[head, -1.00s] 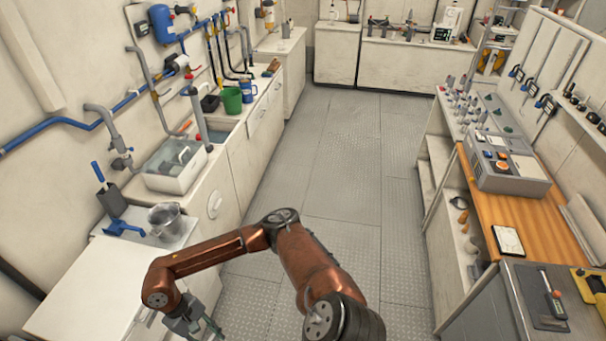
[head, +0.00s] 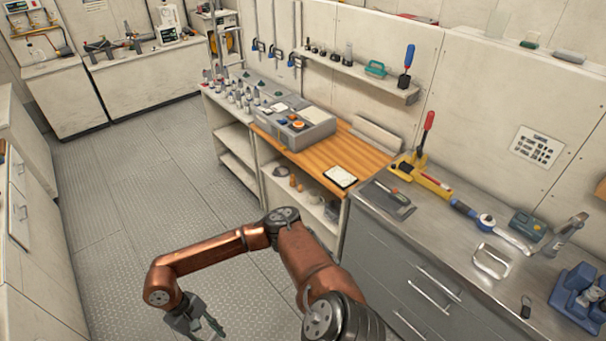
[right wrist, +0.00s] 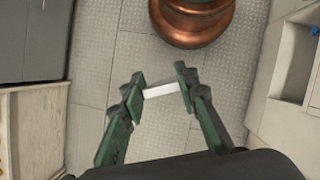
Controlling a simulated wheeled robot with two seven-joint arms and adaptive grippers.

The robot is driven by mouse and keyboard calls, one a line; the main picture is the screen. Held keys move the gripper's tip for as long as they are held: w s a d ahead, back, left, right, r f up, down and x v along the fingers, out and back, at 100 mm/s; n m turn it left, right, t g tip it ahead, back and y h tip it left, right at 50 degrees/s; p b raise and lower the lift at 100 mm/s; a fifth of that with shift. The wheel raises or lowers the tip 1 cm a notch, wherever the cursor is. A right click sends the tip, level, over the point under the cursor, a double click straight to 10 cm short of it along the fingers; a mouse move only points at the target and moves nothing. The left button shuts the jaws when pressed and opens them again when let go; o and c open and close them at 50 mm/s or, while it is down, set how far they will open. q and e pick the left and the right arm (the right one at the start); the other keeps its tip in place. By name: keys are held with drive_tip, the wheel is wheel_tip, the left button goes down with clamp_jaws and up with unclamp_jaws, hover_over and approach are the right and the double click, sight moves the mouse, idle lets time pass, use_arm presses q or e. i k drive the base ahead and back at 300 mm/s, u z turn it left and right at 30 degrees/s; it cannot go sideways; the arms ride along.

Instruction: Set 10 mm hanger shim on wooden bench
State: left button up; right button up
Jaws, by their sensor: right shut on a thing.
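The wooden bench (head: 362,153) has an orange-brown top and stands right of centre in the head view, beyond my arm. My right gripper (head: 207,328) is at the bottom of the head view, over the floor and well away from the bench. In the right wrist view, my right gripper (right wrist: 160,87) is shut on a small pale flat strip, which looks like the hanger shim (right wrist: 160,91). The shim spans the gap between the green fingertips. In the head view I cannot make the shim out. My left gripper is not in view.
A grey instrument box (head: 296,128) and a white tablet-like panel (head: 340,176) take up parts of the bench top; bare wood lies between and behind them. A steel counter (head: 440,235) with tools adjoins on the right. Open floor (head: 140,210) lies to the left.

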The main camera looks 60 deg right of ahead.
sight(324, 160)
drive_tip(key=z, duration=0.8)
drive_tip(key=i, duration=1.55)
drive_tip(key=z, duration=1.2)
drive_tip(key=i, duration=1.45)
drive_tip(key=z, duration=1)
